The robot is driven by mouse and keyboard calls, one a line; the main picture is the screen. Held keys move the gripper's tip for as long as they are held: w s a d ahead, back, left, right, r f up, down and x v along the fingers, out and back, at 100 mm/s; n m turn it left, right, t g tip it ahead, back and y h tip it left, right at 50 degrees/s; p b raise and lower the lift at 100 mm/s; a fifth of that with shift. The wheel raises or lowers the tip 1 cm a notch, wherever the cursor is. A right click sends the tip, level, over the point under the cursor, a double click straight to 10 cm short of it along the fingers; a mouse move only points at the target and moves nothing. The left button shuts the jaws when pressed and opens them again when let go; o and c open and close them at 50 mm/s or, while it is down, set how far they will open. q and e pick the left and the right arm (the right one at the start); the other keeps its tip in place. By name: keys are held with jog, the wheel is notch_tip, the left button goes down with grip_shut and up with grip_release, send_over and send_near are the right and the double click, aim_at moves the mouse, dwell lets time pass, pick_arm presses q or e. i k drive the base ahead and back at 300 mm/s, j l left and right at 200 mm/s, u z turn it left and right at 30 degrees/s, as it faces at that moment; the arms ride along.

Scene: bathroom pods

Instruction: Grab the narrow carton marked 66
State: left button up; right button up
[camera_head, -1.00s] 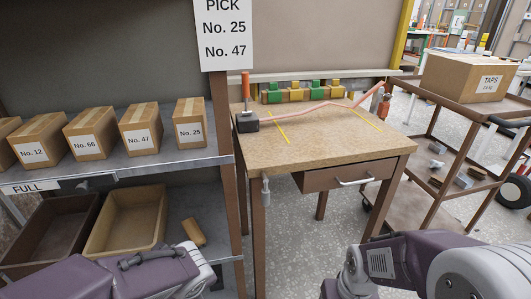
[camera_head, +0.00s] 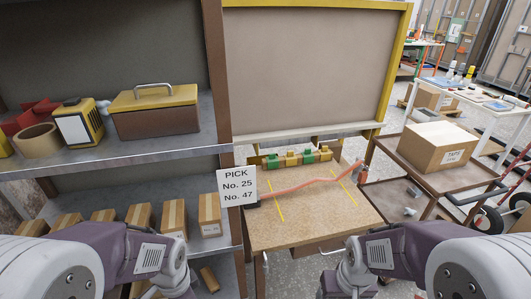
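The carton marked 66 (camera_head: 139,214) is a narrow brown box with a lighter tape strip. It stands in a row of similar cartons on the middle shelf at left, third from the right end. Its No. 66 label read clearly in the earlier head view; now my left arm covers its lower front. The cartons to its right, No. 47 (camera_head: 174,216) and No. 25 (camera_head: 209,210), are partly visible. Both my arms show at the bottom of the view, but neither gripper's fingers can be seen.
The upper shelf holds a metal-handled toolbox (camera_head: 154,110), a yellow-black device (camera_head: 78,124) and a tape roll (camera_head: 38,140). A PICK sign (camera_head: 237,187) hangs by the shelf post. A workbench (camera_head: 330,218) and a cart with a TAPS box (camera_head: 437,148) stand right.

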aim_at(140, 214)
jog(key=u, duration=1.3)
jog(key=i+j+z, duration=0.15)
jog(key=j+z, duration=0.35)
jog(key=j, duration=0.3)
jog(key=j+z, duration=0.45)
jog(key=j, duration=0.35)
jog(key=k+j+z, duration=0.1)
jog(key=j+z, duration=0.4)
jog(key=j, duration=0.3)
